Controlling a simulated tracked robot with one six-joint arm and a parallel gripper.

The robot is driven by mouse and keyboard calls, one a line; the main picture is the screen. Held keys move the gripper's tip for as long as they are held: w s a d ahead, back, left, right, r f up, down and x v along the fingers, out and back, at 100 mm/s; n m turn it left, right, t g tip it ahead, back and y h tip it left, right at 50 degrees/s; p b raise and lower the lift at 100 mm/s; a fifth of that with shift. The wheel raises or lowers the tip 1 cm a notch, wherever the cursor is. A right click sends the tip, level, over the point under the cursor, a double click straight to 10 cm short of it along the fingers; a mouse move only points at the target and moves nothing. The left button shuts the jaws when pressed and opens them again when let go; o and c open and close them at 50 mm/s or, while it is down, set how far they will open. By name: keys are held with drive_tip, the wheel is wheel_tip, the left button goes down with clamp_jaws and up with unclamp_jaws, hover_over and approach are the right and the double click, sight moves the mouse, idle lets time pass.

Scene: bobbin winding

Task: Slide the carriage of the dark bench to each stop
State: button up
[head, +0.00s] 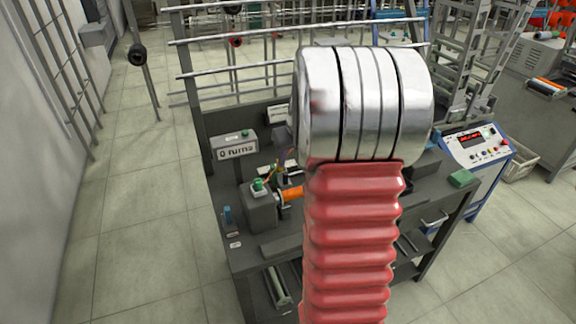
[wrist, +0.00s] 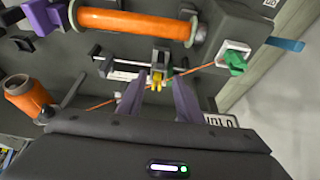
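The dark bench (head: 228,205) stands in the middle of the head view, largely hidden behind my arm. In the wrist view the carriage (wrist: 160,58) is a small dark block with a yellow guide (wrist: 157,79), on a rail with a pale scale strip (wrist: 122,74). My gripper (wrist: 158,88) is open, its two dark purple fingers apart with the yellow guide showing between their tips. I cannot tell whether either finger touches it. An orange bobbin (wrist: 135,22) lies beyond the rail; it also shows in the head view (head: 291,193). The head view hides my gripper and the carriage.
A copper wire (wrist: 200,68) runs past the carriage from the copper-coloured spool (wrist: 27,97) at left towards a green part (wrist: 234,63). A "0 turns" display (head: 236,150) stands on the bench. A blue control console (head: 478,145) stands at right. The left floor is clear.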

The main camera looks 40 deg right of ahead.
drive_tip(key=shift+v, duration=1.45)
drive_tip(key=s+a+r+n, duration=0.1)
drive_tip(key=s+a+r, duration=0.1)
drive_tip(key=s+a, duration=0.4)
drive_tip(key=s+a+r+n+t+y, duration=0.1)
drive_tip(key=s+a+r, duration=0.2)
drive_tip(key=a, duration=1.4)
drive_tip(key=s+a+r+n, duration=0.2)
drive_tip(key=s+a, duration=0.7)
drive_tip(key=a, duration=0.3)
drive_tip(key=shift+a+r+y, duration=0.2)
drive_tip(key=shift+r+y, duration=0.1)
drive_tip(key=shift+r, duration=0.1)
drive_tip(key=shift+s+d, duration=0.1)
drive_tip(key=shift+d, duration=0.05)
